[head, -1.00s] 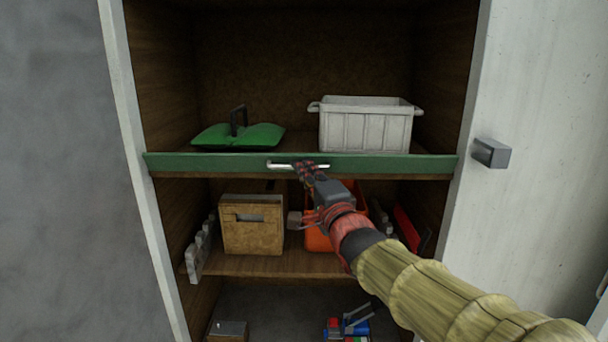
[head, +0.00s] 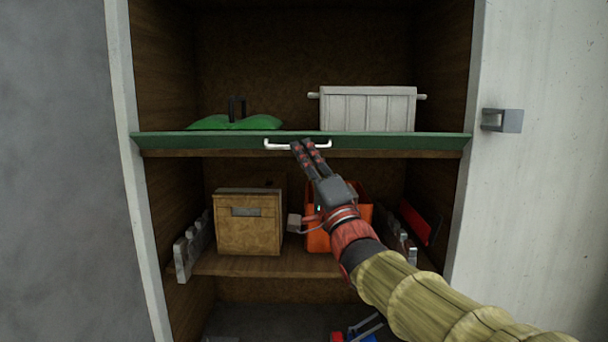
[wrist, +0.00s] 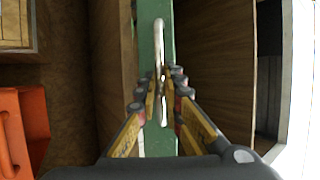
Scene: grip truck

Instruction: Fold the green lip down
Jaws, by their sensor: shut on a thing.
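The green lip (head: 400,143) runs along the front edge of the upper shelf, across the cabinet's width. A silver bar handle (head: 277,144) is fixed on its face. My gripper (head: 306,146) reaches up from the lower right and is shut on the handle. In the wrist view the lip (wrist: 155,138) is an upright green band. The handle (wrist: 158,40) passes between the fingers of my gripper (wrist: 165,80). The fingers hide part of the handle in the head view.
A green bag (head: 235,123) and a white bin (head: 368,110) stand on the shelf behind the lip. Below are a wooden box (head: 248,222) and an orange container (head: 318,240), partly behind my arm. A white door with a grey handle (head: 502,120) is at right.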

